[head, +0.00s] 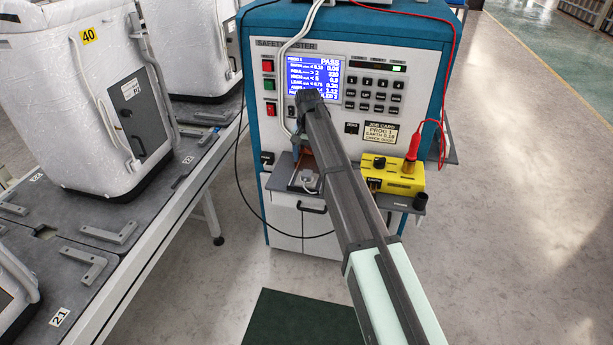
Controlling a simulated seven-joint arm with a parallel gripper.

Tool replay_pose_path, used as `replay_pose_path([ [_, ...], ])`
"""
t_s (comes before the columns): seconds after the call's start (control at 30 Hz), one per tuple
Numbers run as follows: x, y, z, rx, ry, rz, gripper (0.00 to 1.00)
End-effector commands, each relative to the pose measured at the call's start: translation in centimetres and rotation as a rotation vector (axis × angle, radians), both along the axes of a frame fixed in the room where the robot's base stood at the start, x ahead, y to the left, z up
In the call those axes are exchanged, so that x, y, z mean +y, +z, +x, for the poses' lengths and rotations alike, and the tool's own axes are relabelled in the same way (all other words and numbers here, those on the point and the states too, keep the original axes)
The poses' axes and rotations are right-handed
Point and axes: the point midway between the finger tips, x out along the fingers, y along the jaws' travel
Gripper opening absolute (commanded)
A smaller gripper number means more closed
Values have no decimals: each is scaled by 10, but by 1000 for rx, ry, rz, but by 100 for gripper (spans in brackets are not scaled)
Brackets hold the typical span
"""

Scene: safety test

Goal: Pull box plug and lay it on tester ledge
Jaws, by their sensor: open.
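The tester (420,60) is a teal and white cabinet with a lit blue screen reading PASS. Its grey ledge (392,201) sticks out from the front below the keypad. A small white plug-like piece (308,176) shows at the ledge's left part; I cannot tell whether it is seated in anything. A white cable (284,70) runs down the tester's left front towards it. My gripper (308,101) is at the dark far end of my arm, in front of the screen's lower edge. It is open, but its fingertips are hard to make out. My arm hides the ledge's middle.
A yellow box (403,181) with a red probe (412,152) and red lead stands on the ledge's right part. White appliances (75,80) stand on a grey bench (65,248) at left. Floor at right is clear.

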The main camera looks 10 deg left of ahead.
Motion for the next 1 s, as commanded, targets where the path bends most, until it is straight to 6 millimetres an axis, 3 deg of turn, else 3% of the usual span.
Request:
replay_pose_path([
  [0.17, 4, 11, 11, -17, -6, -1, 68],
  [0.57, 4, 10, 11, -18, -6, -1, 68],
  [0.77, 4, -1, 10, -17, -6, -2, 68],
  [1.0, 4, -29, 10, -16, -6, -2, 68],
])
